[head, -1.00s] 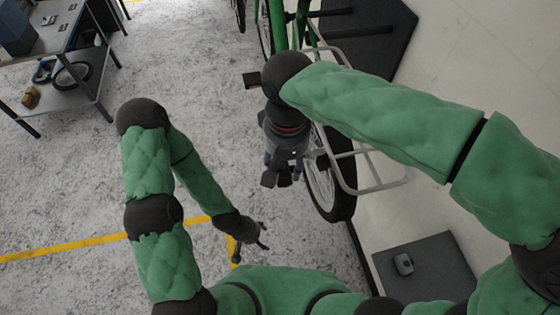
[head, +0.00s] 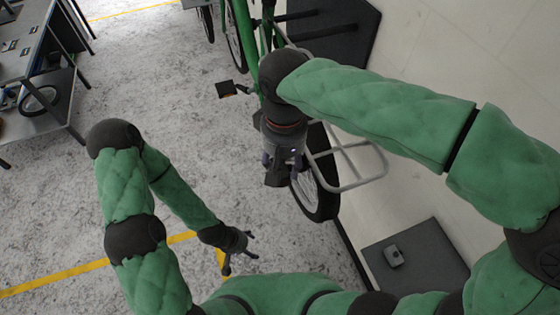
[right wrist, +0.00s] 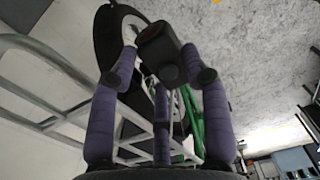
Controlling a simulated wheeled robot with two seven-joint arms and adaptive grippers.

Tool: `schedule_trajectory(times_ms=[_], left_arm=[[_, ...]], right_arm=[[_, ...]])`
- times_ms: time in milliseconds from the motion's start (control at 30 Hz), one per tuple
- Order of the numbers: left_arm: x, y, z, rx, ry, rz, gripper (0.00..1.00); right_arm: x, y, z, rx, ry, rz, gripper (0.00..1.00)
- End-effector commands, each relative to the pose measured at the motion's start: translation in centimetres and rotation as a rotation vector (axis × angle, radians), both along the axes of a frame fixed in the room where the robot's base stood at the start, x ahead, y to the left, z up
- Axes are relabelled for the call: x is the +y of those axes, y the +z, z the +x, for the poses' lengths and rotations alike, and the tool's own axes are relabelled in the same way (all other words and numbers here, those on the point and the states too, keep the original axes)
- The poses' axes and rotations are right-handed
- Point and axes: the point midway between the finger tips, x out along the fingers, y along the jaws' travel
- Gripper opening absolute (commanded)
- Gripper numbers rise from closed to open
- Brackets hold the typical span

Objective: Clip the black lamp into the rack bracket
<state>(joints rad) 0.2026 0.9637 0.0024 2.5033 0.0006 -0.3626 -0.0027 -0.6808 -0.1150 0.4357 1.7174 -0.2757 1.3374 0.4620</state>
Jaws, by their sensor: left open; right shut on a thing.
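The black lamp (right wrist: 162,52) is a small dark block with a dull red face, held between the purple fingertips of my right gripper (right wrist: 158,64) in the right wrist view. In the head view the lamp (head: 276,179) hangs below my right gripper (head: 283,164), beside the bike's wheel and left of the rack. The rack (head: 350,187) is a light grey tube frame; it also shows at the left of the right wrist view (right wrist: 45,88). I cannot make out the rack bracket. My left gripper (head: 241,251) is open and empty, low above the floor.
A wheel (head: 322,200) stands under the rack, with the green bike frame (head: 240,35) behind. A dark mat (head: 430,265) holds a small grey object (head: 393,256). A grey workbench (head: 40,65) stands far left. Speckled floor is clear between.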

Motion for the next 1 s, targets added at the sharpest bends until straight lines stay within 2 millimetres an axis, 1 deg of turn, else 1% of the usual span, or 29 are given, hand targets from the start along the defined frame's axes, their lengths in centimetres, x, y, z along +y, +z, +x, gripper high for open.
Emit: schedule_trajectory(times_ms=[467, 1000], left_arm=[[0.0, 0.0, 0.0, 0.0, 0.0, 0.0, 0.68], [0.0, -0.04, 0.0, 0.0, 0.0, 0.0, 0.68]], right_arm=[[-0.1, 0.03, 0.04, -0.001, -0.001, 0.0, 0.13], [-0.96, 0.03, 0.35, -0.001, -0.002, 0.0, 0.13]])
